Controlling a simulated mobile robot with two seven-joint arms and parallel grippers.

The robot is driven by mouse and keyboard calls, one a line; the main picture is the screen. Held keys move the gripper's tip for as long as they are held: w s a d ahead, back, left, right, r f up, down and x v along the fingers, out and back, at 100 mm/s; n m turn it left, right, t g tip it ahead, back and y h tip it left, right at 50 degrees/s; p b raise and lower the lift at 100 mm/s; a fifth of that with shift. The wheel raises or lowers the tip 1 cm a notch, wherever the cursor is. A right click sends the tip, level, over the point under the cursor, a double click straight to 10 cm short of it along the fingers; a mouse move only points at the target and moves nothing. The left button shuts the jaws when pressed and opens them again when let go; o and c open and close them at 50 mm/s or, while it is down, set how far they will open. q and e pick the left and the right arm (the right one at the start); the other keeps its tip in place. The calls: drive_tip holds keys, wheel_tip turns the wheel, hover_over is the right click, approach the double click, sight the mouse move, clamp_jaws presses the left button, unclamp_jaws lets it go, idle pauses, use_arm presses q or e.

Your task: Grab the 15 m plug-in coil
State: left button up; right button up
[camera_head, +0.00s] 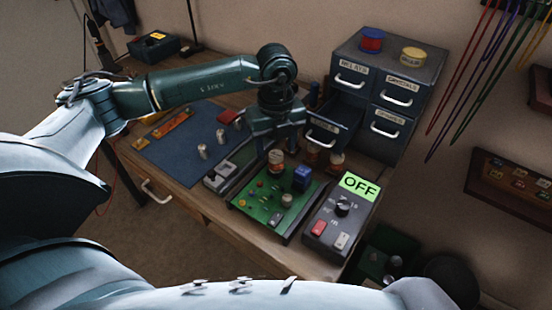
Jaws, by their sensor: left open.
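My left gripper (277,142) points down above the green circuit board (262,213), near its back edge. It is open. A cylinder with an orange-brown and pale top (276,158), which looks like a plug-in coil, stands upright directly below the fingers at the board's back edge. I cannot tell whether they touch it. Two similar orange-brown cylinders (313,153) (337,159) stand to the right, in front of the drawer cabinet. No 15 m marking is readable on any of them. My right gripper is out of view.
The grey cabinet (392,62) stands at the back right, with a lower left drawer (331,126) pulled out close to my gripper. A blue mat (180,157) with small parts lies left.

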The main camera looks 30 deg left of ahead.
sight(276, 164)
use_arm(q)
drive_tip(key=shift+f, duration=1.35)
drive_tip(key=shift+c, duration=0.5)
drive_tip(key=c, duration=1)
